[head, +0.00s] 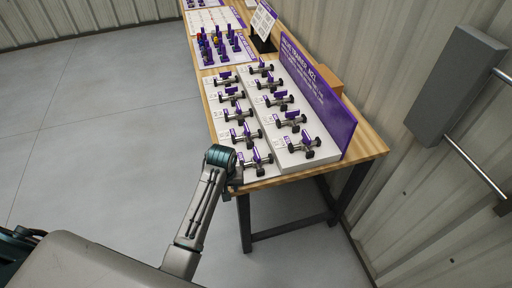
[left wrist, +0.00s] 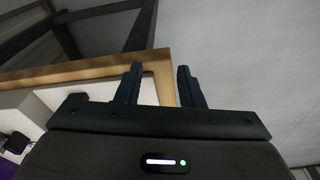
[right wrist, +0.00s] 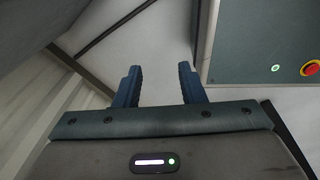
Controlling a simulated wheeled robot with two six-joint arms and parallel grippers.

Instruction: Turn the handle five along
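Small valves with purple handles stand in two rows on a white stepped board (head: 277,152) on the wooden table. The nearest valve of the lower row (head: 255,160) and the nearest of the upper row (head: 302,146) are closest to me. More valves, such as one at the far end (head: 226,79), run away from me. My left gripper (head: 234,186) is at the table's near left corner, mostly hidden by its own wrist. In the left wrist view its fingers (left wrist: 159,85) are apart and empty, near the table edge. My right gripper (right wrist: 160,86) is open and empty, away from the table.
A purple sign panel (head: 318,100) stands along the back of the board. Beyond is another board with coloured pieces (head: 222,48) and a tilted card (head: 263,20). A grey wall box (head: 456,85) with a rail is at the right. The floor at left is clear.

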